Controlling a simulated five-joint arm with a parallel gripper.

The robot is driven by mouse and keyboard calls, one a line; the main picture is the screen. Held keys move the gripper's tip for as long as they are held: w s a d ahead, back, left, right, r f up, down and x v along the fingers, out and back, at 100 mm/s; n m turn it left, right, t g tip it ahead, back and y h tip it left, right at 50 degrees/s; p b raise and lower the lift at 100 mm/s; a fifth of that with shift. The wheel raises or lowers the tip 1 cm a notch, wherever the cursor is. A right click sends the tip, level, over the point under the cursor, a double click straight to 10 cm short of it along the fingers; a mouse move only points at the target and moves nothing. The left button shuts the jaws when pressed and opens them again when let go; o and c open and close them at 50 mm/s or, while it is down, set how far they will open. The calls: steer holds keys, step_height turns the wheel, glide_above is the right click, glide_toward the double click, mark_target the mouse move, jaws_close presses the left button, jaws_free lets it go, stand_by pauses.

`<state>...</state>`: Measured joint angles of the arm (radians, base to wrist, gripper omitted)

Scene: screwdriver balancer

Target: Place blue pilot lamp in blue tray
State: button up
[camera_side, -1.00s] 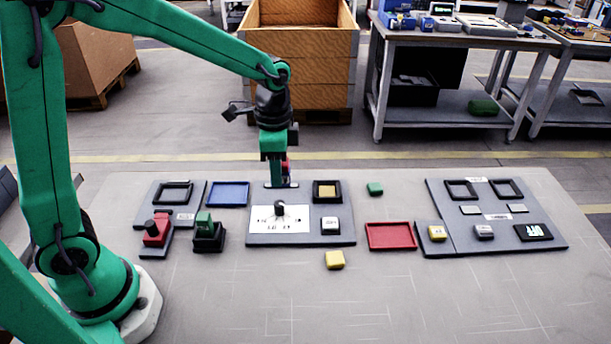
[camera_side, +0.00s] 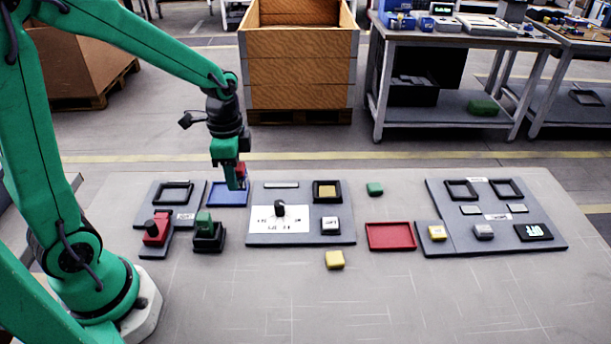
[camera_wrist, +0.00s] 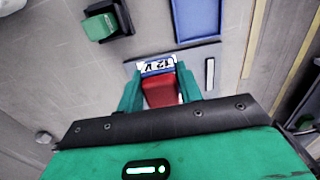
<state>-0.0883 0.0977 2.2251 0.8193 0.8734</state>
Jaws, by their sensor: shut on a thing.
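My gripper (camera_side: 237,182) is over the blue tray (camera_side: 217,202) in the side view, with its fingertips low above the tray's right part. In the wrist view, my gripper (camera_wrist: 160,86) is shut on a small block with a red body and a blue face with white marks (camera_wrist: 157,68), which I take to be the pilot lamp. Its red part also shows beside the fingers in the side view. The tray (camera_wrist: 197,20) is a shallow blue rectangle, ahead of the fingers in the wrist view. I cannot tell whether the block touches the tray.
The grey middle panel (camera_side: 257,238) lies right of the tray. A black frame (camera_side: 174,192) is on the panel to its left. A green block in a black holder (camera_side: 208,236) and a red block (camera_side: 156,229) stand in front. A red tray (camera_side: 391,237) is farther right.

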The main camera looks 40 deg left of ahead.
steer(key=a+f, duration=0.1)
steer(key=a, duration=0.2)
steer(key=w+a+f, duration=0.1)
steer(key=a+f, duration=0.1)
steer(key=a, duration=0.1)
steer(key=w+a+f, duration=0.1)
steer(key=a+f, duration=0.1)
steer(key=a, duration=0.1)
steer(key=shift+f, duration=0.25)
steer(key=shift+f, duration=0.1)
steer(key=shift+f, duration=1.9)
steer(key=shift+f, duration=0.1)
steer(key=o, duration=1)
